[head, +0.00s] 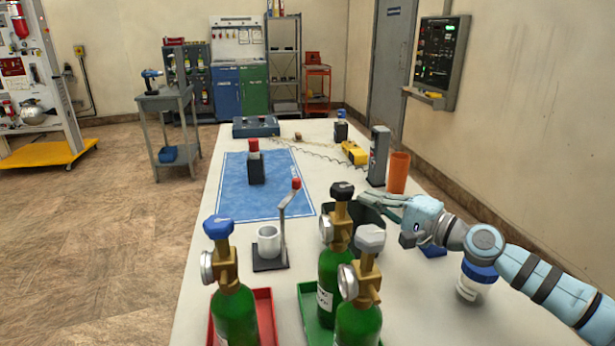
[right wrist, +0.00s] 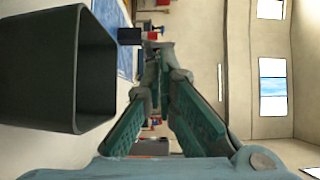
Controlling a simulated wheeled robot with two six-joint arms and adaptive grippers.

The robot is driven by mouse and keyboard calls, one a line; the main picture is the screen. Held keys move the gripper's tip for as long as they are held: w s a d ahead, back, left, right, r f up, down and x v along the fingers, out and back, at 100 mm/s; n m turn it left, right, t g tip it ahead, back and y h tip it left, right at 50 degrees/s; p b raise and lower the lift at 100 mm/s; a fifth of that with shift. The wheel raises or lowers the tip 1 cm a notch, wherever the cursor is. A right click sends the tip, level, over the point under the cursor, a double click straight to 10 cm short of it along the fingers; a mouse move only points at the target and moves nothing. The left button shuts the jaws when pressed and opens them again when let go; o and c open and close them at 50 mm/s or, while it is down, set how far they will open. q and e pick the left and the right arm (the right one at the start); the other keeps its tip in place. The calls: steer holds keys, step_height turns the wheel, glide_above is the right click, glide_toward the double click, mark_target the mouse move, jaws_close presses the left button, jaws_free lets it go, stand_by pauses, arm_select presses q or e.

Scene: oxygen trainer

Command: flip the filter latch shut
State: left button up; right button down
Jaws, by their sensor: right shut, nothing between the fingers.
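A white cup-shaped filter housing (head: 268,240) stands on a dark base plate on the table, left of centre in the head view. A grey lever with a red tip, which looks like the latch (head: 284,215), rises upright beside its right side, tilted slightly right at the top. My right gripper (head: 364,199) is shut and empty, well to the right of the latch and apart from it, by the black bin. In the right wrist view its fingers (right wrist: 158,50) converge with nothing between them. My left gripper is not in view.
Green cylinders with gauges, one blue-capped (head: 233,310), stand in front in red and green trays. A black bin (head: 369,213) is beside my right gripper; it fills the left of the wrist view (right wrist: 75,70). An orange cup (head: 398,172) stands behind. The blue mat (head: 285,185) is mostly bare.

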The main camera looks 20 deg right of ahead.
mark_target(290, 192)
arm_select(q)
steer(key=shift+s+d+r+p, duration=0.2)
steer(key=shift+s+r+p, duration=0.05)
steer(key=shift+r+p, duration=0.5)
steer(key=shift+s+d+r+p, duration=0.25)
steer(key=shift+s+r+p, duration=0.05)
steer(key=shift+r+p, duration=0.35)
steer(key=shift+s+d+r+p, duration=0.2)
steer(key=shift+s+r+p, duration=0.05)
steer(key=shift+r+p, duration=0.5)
arm_select(e)
steer(key=w+a, duration=0.7)
steer(key=w, duration=0.3)
steer(key=shift+w+a+r, duration=0.15)
steer(key=shift+a+r, duration=0.05)
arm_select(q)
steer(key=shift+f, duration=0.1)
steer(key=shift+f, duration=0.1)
